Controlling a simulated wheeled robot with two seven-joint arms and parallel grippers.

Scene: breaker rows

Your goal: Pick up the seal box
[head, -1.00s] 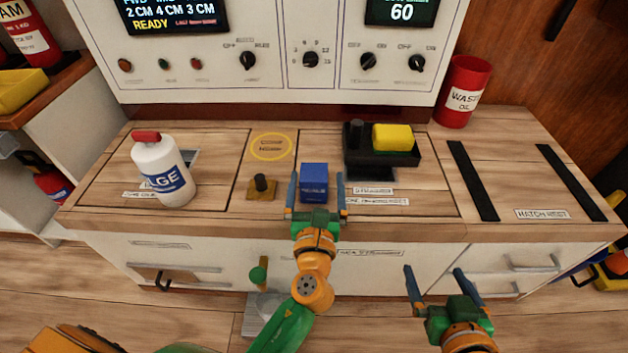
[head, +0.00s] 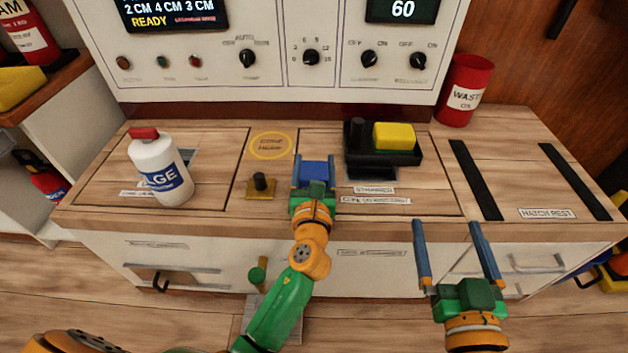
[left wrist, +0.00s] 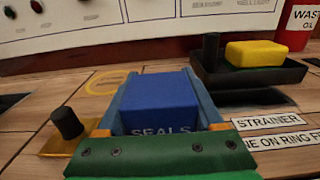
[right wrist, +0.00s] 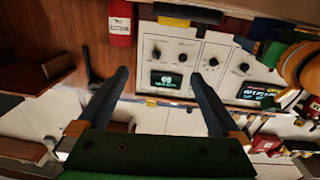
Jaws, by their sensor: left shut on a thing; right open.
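The seal box is a blue box (head: 316,170) on the wooden counter (head: 225,222), right of the small black knob. In the left wrist view the blue box (left wrist: 160,103) shows the word SEALS and fills the space between the fingers. My left gripper (head: 315,174) is shut on it, one finger along each side. I cannot tell whether the box is lifted off the counter. My right gripper (head: 448,240) is open and empty in front of the counter's front edge, at the right. Its fingers are also apart in the right wrist view (right wrist: 158,88).
A white bottle (head: 160,172) stands at the left of the counter. A black knob on a brass plate (head: 261,184) is close left of the box. A black tray (head: 408,157) with a yellow block is right behind it. A red waste oil can (head: 463,92) stands back right.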

